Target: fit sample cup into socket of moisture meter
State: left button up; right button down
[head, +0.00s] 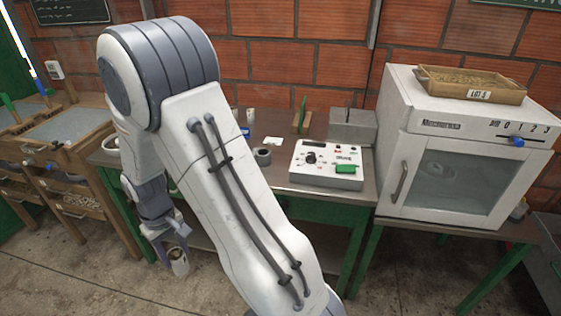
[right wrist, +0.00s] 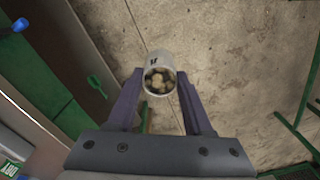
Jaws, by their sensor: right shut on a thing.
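A white sample cup (right wrist: 158,62) with a dark mark on its side holds pale and dark beans. My right gripper (right wrist: 160,76) is shut on it, one finger on each side. In the head view the cup (head: 180,264) hangs low in front of the bench, well above the floor, with my right gripper (head: 172,252) around it. The white moisture meter (head: 325,180) sits on the bench, right of my arm, with a dark knob and a green part on top. I cannot tell which part is its socket. My left gripper is not in view.
A white oven (head: 455,150) with a tray of beans (head: 470,84) stands at right. Wooden racks (head: 60,175) stand at left. My arm hides part of the bench.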

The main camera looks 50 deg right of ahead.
aim_at(264, 160)
jog(key=z, duration=1)
jog(key=i, duration=1)
